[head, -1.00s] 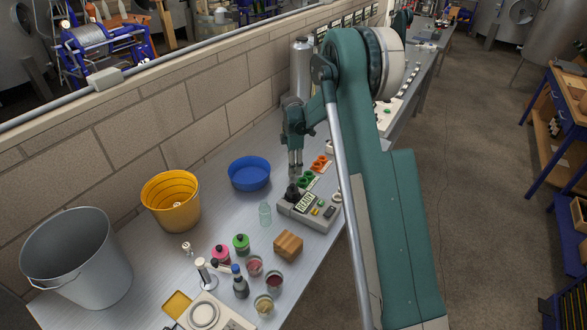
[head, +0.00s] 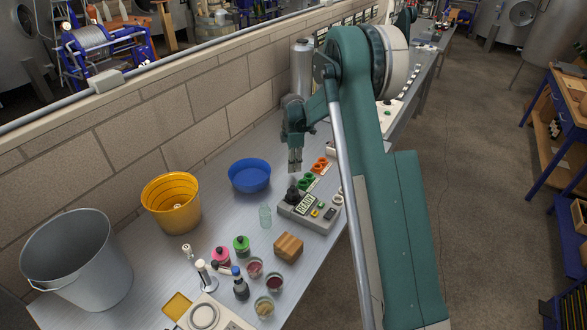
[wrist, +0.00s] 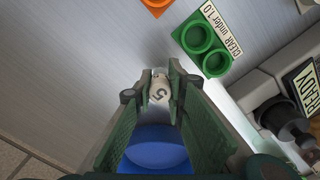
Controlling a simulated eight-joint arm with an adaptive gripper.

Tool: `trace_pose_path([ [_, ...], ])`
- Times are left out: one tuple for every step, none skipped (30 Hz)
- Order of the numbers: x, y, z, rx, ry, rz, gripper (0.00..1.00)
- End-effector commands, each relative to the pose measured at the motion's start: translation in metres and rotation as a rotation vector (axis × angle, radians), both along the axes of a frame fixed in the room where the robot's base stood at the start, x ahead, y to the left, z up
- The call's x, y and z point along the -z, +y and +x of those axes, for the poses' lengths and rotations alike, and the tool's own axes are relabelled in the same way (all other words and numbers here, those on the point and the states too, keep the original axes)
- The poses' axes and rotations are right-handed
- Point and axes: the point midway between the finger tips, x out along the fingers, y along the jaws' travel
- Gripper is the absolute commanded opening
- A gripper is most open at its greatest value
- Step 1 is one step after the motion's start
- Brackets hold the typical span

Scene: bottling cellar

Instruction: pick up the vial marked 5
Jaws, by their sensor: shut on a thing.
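The vial marked 5 (wrist: 160,91) shows in the wrist view with its pale top and a black 5. It sits between the two fingers of my gripper (wrist: 160,98), which is shut on it. In the head view my gripper (head: 295,166) points down beside the grey reader, over the far side of the bench. The vial is too small to make out clearly there. Its lower part is hidden in the wrist view.
The green rack (wrist: 205,45) labelled "CLEAR under 1.0" has two holes. The orange rack (head: 320,164) stands behind it. The reader (head: 309,208) shows READY. A blue bowl (head: 249,175) and a yellow bucket (head: 170,216) stand left. A wooden block (head: 289,246) is in front.

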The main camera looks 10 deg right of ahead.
Motion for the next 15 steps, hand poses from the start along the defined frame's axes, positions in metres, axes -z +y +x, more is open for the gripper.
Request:
trace_pose_path([
  [-0.008,0.0,0.0,0.0,0.0,0.0,0.04],
  [-0.012,0.0,0.0,0.0,0.0,0.0,0.04],
  [-0.018,0.0,0.0,0.0,0.0,0.0,0.04],
  [-0.022,0.0,0.0,0.0,0.0,0.0,0.04],
  [-0.026,0.0,0.0,0.0,0.0,0.0,0.04],
  [-0.033,0.0,0.0,0.0,0.0,0.0,0.04],
  [-0.038,0.0,0.0,0.0,0.0,0.0,0.04],
  [-0.043,0.0,0.0,0.0,0.0,0.0,0.04],
  [-0.048,0.0,0.0,0.0,0.0,0.0,0.04],
  [-0.052,0.0,0.0,0.0,0.0,0.0,0.04],
  [-0.056,0.0,0.0,0.0,0.0,0.0,0.04],
  [-0.061,0.0,0.0,0.0,0.0,0.0,0.04],
  [-0.065,0.0,0.0,0.0,0.0,0.0,0.04],
  [-0.068,0.0,0.0,0.0,0.0,0.0,0.04],
  [-0.072,0.0,0.0,0.0,0.0,0.0,0.04],
])
